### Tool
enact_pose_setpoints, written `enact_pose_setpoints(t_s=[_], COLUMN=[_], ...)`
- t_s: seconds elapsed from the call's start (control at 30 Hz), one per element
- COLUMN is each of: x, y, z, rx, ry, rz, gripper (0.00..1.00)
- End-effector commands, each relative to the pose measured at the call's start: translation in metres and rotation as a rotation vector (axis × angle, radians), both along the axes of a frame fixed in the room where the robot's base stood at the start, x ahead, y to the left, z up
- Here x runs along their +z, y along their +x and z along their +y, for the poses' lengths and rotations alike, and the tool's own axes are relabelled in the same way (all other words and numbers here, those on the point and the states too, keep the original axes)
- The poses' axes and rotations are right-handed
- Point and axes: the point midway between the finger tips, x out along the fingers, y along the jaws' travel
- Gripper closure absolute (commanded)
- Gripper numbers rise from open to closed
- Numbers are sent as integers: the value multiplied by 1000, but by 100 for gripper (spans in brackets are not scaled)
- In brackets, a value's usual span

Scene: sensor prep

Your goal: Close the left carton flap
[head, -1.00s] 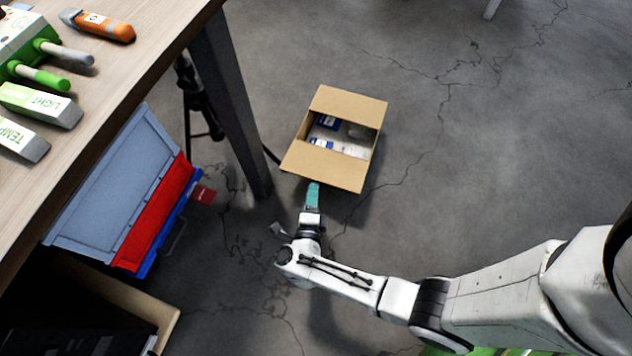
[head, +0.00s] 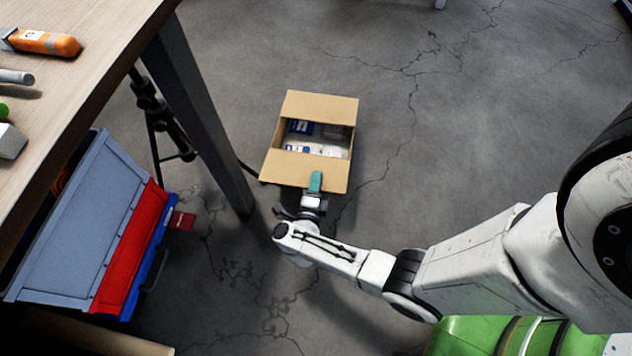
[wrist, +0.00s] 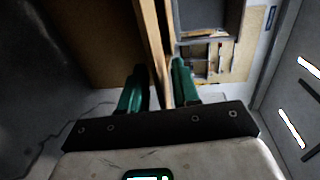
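The open cardboard carton stands on the floor in the head view, with one flap (head: 319,106) folded out at its far side and another flap (head: 295,170) folded out at its near side. Small blue and white boxes lie inside. My gripper (head: 315,182), with teal fingers, is at the near flap's outer edge, overlapping it in the picture. In the wrist view my gripper (wrist: 158,66) has its two fingers apart, and a cardboard edge (wrist: 152,45) shows in the gap between them. Whether either finger touches the cardboard cannot be told.
A wooden table (head: 85,60) with tools on it stands at left, its dark leg (head: 200,120) near the carton. A black tripod (head: 165,120) stands behind the leg. A grey, red and blue case (head: 85,235) is at lower left. Floor right of the carton is clear.

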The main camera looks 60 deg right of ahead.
Motion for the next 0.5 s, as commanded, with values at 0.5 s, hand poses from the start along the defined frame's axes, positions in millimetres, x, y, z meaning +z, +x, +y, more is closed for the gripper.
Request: enact_pose_setpoints(t_s=[0.5], x=[-1], y=[2], z=[-7], rx=[0], ry=[0], rz=[0], gripper=[80])
